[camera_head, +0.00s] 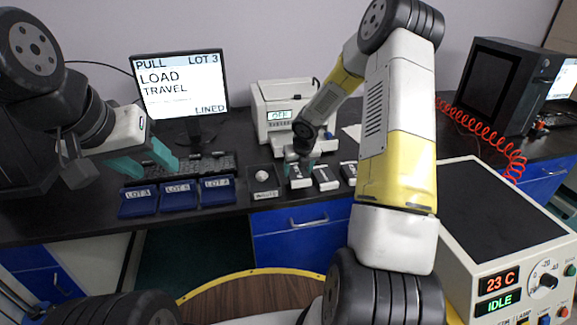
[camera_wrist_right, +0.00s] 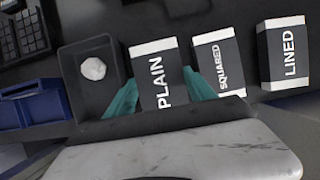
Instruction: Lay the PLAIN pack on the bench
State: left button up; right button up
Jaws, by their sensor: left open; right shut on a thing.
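The PLAIN pack (camera_wrist_right: 158,75), a dark box with white ends, is between the teal fingers of my right gripper (camera_wrist_right: 163,92) in the right wrist view. In the head view the right gripper (camera_head: 303,165) is over the bench (camera_head: 232,226), around the leftmost pack (camera_head: 300,180). I cannot tell whether the pack touches the bench. The SQUARED pack (camera_wrist_right: 219,62) is close to its right, and the LINED pack (camera_wrist_right: 285,55) is further right. My left gripper (camera_head: 147,158) is open and empty, above the left part of the bench.
A dark tray (camera_head: 264,190) with a white lump (camera_wrist_right: 93,68) is just left of the PLAIN pack. Several blue lot bins (camera_head: 178,198) and a keyboard (camera_head: 205,163) are further left. A monitor (camera_head: 181,84) reads LOT 3 and LINED. A white machine (camera_head: 275,95) stands behind.

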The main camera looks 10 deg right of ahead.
aim_at(299, 174)
jog(key=shift+s+f, duration=0.15)
jog(key=shift+f, duration=1.55)
jog(key=shift+f, duration=0.15)
jog(key=o, duration=1.5)
